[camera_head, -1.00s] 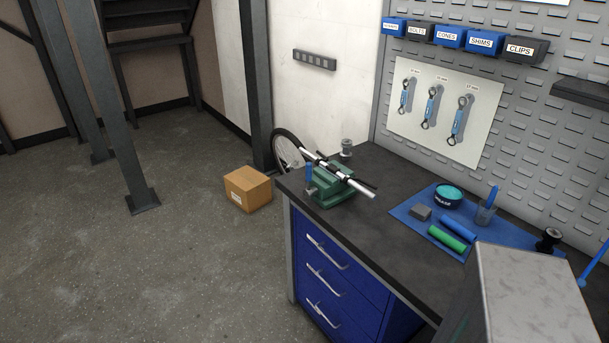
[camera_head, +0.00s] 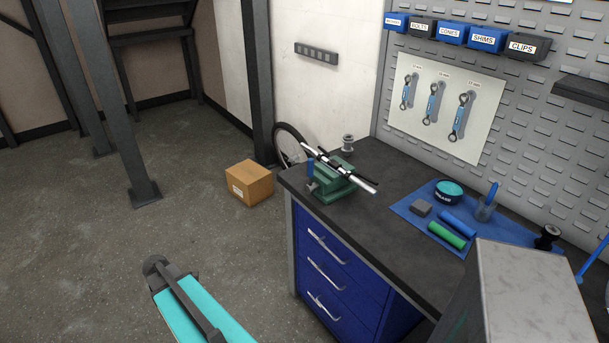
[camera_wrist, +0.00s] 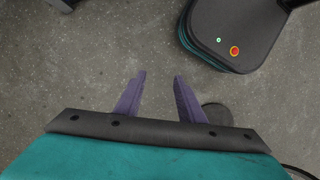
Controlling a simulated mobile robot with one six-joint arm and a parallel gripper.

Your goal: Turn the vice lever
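A green bench vice (camera_head: 335,186) stands at the near left corner of the dark workbench. A silver and black tube (camera_head: 345,172) lies across its jaws, tilted. A small upright blue bar (camera_head: 310,168) at the vice's left end looks like its lever; it is too small to tell its exact angle. In the wrist view, my gripper (camera_wrist: 160,76) is open, its two purple fingers apart with only grey floor between them. It points down over the floor, and no vice shows in that view. In the head view, part of my teal arm shows at the bottom, well apart from the vice.
The workbench (camera_head: 395,215) has blue drawers with handles below. A blue mat (camera_head: 405,208) holds rolls, a tin and a cup. A metal spool (camera_head: 347,143) stands behind the vice. A cardboard box (camera_head: 249,184) and a wheel (camera_head: 288,143) are beside the bench.

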